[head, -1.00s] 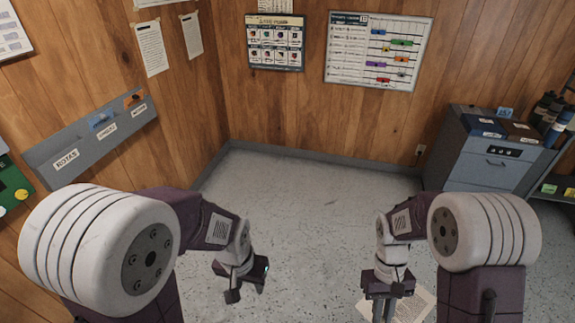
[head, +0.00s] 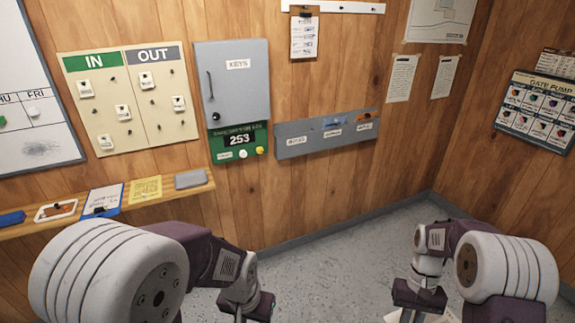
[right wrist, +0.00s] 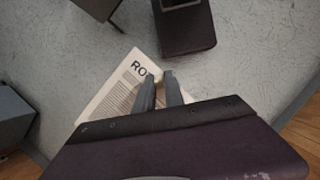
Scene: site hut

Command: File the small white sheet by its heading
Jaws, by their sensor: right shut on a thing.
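A white sheet (right wrist: 112,98) is in my right gripper (right wrist: 160,78). In the right wrist view its heading begins "RO", with the rest behind the fingers, and small print below. Its edges also show at the bottom of the head view (head: 445,316), by my right gripper (head: 416,318). A grey wall holder (head: 312,150) has three labelled pockets in a row. The left label (head: 297,141) read ROTAS in the earlier frame; the other two are too small to read surely. Blue and orange items show at the middle and right pockets. My left gripper (head: 248,310) is low, its fingertips unclear.
A grey key cabinet (head: 232,80) and a green panel reading 253 (head: 240,142) hang left of the holder. An IN/OUT board (head: 130,98) is further left, above a wooden shelf (head: 150,196) with papers. Grey floor (head: 340,250) lies open below the holder.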

